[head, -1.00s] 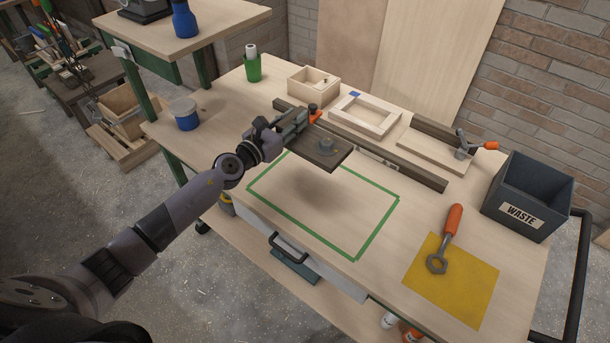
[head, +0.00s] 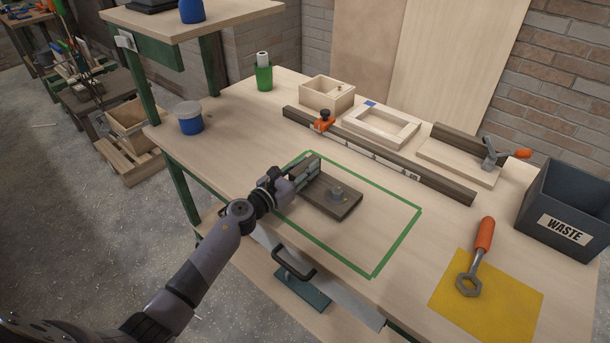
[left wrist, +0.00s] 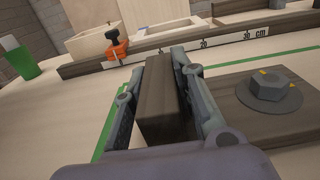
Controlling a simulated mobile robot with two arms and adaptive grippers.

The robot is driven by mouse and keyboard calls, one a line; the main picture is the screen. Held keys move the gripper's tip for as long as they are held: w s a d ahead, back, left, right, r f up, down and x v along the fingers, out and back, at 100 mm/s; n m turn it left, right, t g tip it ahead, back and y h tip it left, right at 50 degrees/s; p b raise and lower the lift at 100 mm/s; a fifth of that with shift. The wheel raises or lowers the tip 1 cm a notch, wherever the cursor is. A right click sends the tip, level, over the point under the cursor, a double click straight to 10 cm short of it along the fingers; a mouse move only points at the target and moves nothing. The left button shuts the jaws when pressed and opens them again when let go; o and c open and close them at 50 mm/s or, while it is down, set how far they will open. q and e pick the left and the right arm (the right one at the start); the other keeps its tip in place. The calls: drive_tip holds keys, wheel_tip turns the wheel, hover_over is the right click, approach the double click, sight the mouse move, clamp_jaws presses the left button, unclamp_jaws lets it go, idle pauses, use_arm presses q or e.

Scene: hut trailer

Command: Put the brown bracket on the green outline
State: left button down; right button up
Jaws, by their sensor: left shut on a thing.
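The brown bracket (head: 330,197) is a dark brown flat plate with a grey bolt on top and an upright edge. It is low over or on the table inside the green outline (head: 398,247), toward its left part; I cannot tell whether it touches the table. My left gripper (head: 308,175) is shut on the bracket's upright edge. In the left wrist view the two fingers (left wrist: 168,95) clasp this edge, with the bracket's plate (left wrist: 225,95) and bolt to the right. My right gripper is not in view.
Behind the outline lies a long fence with a scale (head: 400,165) and an orange clamp. A wooden box (head: 327,93) and a frame (head: 381,126) stand behind it. A wrench (head: 477,258) lies on a yellow mat (head: 505,318) at right, near the waste bin (head: 568,208).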

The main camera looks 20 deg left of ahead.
use_arm(q)
drive_tip(key=shift+w+f, duration=0.1)
drive_tip(key=shift+f, duration=0.15)
drive_tip(key=shift+f, duration=0.1)
drive_tip(key=c, duration=1.3)
unclamp_jaws()
